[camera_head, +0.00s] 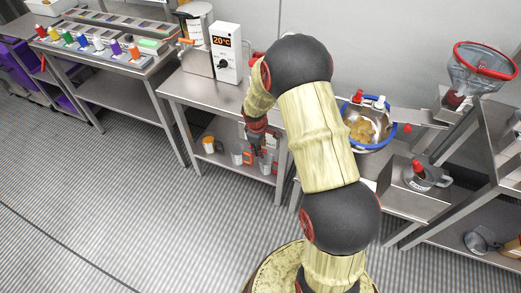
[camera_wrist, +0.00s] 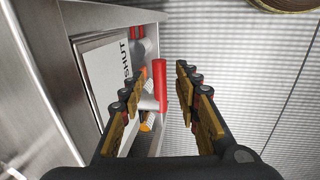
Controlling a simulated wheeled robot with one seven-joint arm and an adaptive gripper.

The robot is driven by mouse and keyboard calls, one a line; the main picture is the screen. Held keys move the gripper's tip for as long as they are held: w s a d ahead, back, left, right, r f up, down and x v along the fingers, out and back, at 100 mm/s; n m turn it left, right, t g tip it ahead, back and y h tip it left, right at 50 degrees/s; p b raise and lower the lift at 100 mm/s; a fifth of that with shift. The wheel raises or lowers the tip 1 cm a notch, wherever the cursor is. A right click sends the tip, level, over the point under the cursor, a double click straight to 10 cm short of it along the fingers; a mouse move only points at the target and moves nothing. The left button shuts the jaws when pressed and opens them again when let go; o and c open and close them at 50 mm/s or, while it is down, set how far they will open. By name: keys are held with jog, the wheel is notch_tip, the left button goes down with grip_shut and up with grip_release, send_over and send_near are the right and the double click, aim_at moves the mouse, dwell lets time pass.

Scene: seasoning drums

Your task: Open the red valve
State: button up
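A red bar-shaped handle (camera_wrist: 159,84), likely the red valve's, stands upright in the wrist view. It is beside a white plate (camera_wrist: 112,78) marked SHUT. My gripper (camera_wrist: 158,92) is open, its two fingers well apart. The red handle shows in the gap between them, nearer the left finger; I cannot tell whether it is between the fingertips or beyond them. In the head view my gripper (camera_head: 257,148) points down at the front of the middle steel table (camera_head: 205,95). My arm hides much of that spot, and I cannot make out the handle clearly there.
Below the table are an orange-topped container (camera_head: 208,144) and clear cups (camera_head: 237,156). A blue-rimmed bowl (camera_head: 368,128) stands right of my arm, and a temperature box (camera_head: 226,52) stands on the table. The floor (camera_head: 130,210) in front is clear.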

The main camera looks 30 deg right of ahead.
jog(key=shift+c, duration=1.2)
grip_shut()
